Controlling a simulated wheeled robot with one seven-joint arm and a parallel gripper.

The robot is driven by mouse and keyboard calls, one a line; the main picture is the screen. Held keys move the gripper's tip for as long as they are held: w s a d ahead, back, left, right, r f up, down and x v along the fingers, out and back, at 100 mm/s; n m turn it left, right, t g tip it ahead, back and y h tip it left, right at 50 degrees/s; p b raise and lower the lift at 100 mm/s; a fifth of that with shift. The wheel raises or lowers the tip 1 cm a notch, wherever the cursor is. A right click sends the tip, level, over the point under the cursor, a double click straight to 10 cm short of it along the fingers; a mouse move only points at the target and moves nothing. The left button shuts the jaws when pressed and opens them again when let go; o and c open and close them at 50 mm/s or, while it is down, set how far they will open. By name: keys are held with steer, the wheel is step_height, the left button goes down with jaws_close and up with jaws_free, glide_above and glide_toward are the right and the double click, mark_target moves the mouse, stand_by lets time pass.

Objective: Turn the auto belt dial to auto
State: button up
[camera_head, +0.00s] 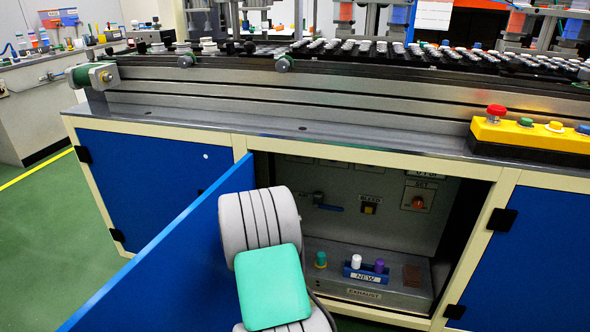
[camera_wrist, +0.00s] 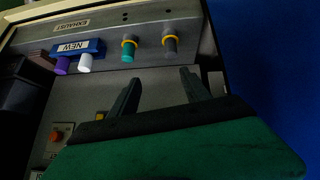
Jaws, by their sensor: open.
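Several controls sit on a grey panel (camera_head: 387,222) inside the open cabinet. An orange-red dial (camera_head: 418,203) on a plate labelled SET shows at its right, also in the wrist view (camera_wrist: 57,134). A yellow switch (camera_head: 369,208) labelled BLEED and a blue lever (camera_head: 329,208) are to its left. No label naming auto or belt is legible, so I cannot tell which control is the dial. My gripper (camera_wrist: 160,76) is open and empty, inside the cabinet, its two fingers apart and pointing towards the panel. In the head view my arm hides it.
A lower ledge (camera_head: 390,300) labelled EXHAUST carries a green knob (camera_head: 321,260) and a blue NEW holder (camera_head: 366,275) with white and purple pieces. The blue cabinet door (camera_head: 170,260) stands open at left, close to my arm. A conveyor (camera_head: 340,90) runs above.

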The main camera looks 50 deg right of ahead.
steer(key=w+d+r+m+t+h, duration=0.1)
steer(key=w+d+r+t+h, duration=0.2)
steer(key=r, duration=0.4)
steer(key=w+d+r+m+h, duration=0.1)
steer(key=w+d+r+h, duration=0.2)
steer(key=d+r, duration=0.35)
steer(key=w+d+r+m+t+h, duration=0.1)
steer(key=w+d+r+t+h, duration=0.2)
steer(key=r, duration=0.5)
steer(key=w+d+g+b, duration=0.1)
steer(key=w+d, duration=0.1)
steer(key=d, duration=0.5)
steer(key=shift+w+d+b, duration=0.15)
steer(key=shift+d+b, duration=0.1)
steer(key=shift+b, duration=0.15)
steer(key=shift+f, duration=0.1)
steer(key=shift+c, duration=0.5)
jaws_close()
